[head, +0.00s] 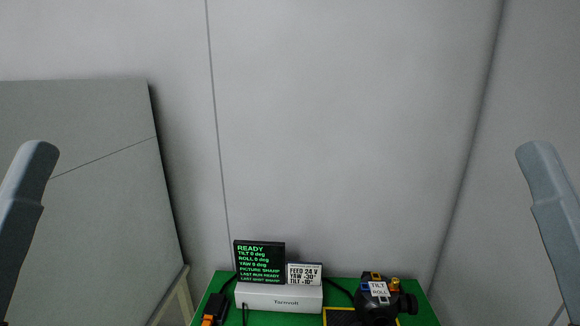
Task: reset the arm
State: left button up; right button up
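My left arm (26,205) shows as a grey link at the left edge of the head view. My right arm (552,210) shows as a similar grey link at the right edge. Both links rise from low in the picture to rounded ends, and both are well apart from the things on the table. Neither gripper shows, so I cannot see their fingers. A dark gimbal camera (406,305) with TILT and ROLL labels stands at the bottom right of the table. A black screen (259,262) reads READY, with tilt, roll and yaw at 0 deg.
The green table (335,288) is cut off at the bottom. A white Tarnvolt box (279,298) stands below the screen. A small sign (304,274) reads FEED 24 V, YAW -30°, TILT -10°. A black and orange item (214,308) lies left. Grey walls stand behind.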

notch_tip(320, 180, up, 30)
jog(key=p, duration=2.6)
jog(key=shift+p, duration=0.4)
